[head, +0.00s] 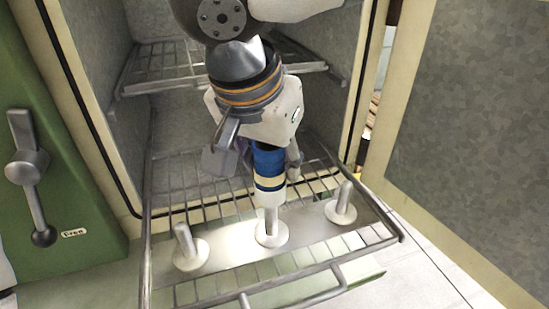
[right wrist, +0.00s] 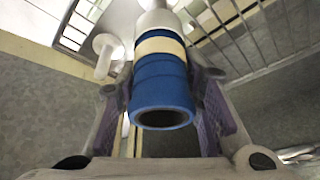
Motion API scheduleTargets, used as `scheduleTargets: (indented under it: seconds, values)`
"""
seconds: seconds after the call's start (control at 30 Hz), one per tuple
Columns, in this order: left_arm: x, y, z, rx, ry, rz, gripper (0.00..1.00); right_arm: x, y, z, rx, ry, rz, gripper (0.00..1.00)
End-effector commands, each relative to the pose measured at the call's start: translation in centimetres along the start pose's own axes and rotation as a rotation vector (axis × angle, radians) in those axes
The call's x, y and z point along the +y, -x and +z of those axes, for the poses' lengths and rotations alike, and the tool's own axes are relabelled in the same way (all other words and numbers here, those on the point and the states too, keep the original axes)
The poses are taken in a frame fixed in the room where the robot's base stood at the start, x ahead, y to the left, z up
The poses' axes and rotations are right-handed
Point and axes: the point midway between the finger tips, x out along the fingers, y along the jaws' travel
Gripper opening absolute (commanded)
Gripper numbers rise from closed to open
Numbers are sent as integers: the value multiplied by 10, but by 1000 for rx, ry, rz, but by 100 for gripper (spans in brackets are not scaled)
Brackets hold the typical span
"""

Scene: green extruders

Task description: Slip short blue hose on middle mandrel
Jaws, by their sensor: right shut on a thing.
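The short blue hose (head: 269,165), with a cream band and a pale lower end, stands roughly upright. My right gripper (head: 258,160) is shut on it from above. The middle mandrel (head: 271,222) is directly below, and the hose's lower end meets or overlaps its top. I cannot tell whether the tip is inside the hose. In the right wrist view, the hose (right wrist: 161,85) sits between both fingers (right wrist: 163,100), its open upper end facing the camera. My left gripper is not in view.
The left mandrel (head: 188,250) and right mandrel (head: 343,205) stand bare on the metal plate (head: 225,247). The plate lies on a pulled-out wire rack (head: 145,245) of the open green oven (head: 70,170). Another rack (head: 160,88) is above, behind my arm. The open door (head: 470,140) stands at right.

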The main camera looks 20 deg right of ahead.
Motion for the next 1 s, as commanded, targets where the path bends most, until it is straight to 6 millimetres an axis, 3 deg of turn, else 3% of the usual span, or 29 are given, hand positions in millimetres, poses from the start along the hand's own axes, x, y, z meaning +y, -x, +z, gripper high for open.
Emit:
scheduleTargets:
  seconds: [1.0]
  values:
    - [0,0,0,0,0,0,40,0,-27,11,1,1,0,0]
